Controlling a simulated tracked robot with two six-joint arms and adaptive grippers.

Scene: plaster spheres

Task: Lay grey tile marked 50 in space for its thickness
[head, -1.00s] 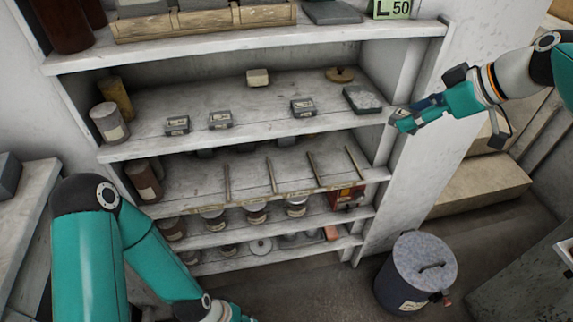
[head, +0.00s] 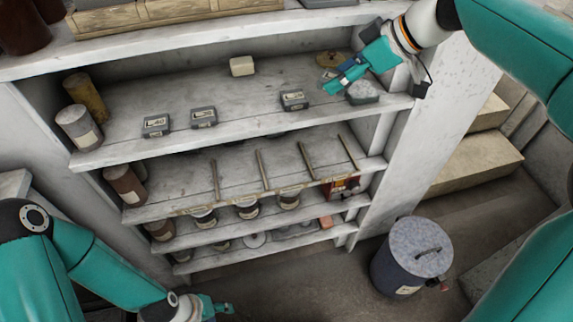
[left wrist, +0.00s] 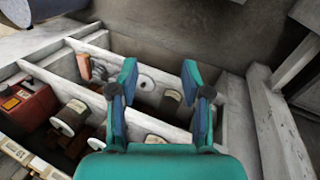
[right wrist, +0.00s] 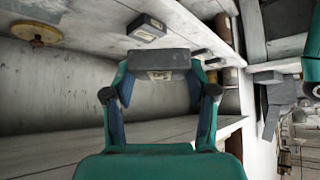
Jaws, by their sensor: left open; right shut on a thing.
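My right gripper (head: 328,86) is over the right end of the upper shelf, shut on a dark grey tile (right wrist: 160,62). The tile carries a small pale label, too blurred to read, and it spans both fingertips in the right wrist view (right wrist: 160,85). Three labelled grey tiles lie apart on the same shelf: left (head: 156,125), middle (head: 203,117) and right (head: 294,100). On the shelf below, thin rods (head: 263,168) divide the board into spaces, with small tags along its front edge. My left gripper (head: 222,308) is open and empty, low before the shelves; it also shows in the left wrist view (left wrist: 160,85).
A rough grey slab (head: 364,94) lies beside my right gripper, near the upright. A brass-coloured disc (right wrist: 35,33) and a pale block (head: 242,66) stand behind. Cylinders (head: 78,127) fill the left end. A lidded bin (head: 412,255) is on the floor.

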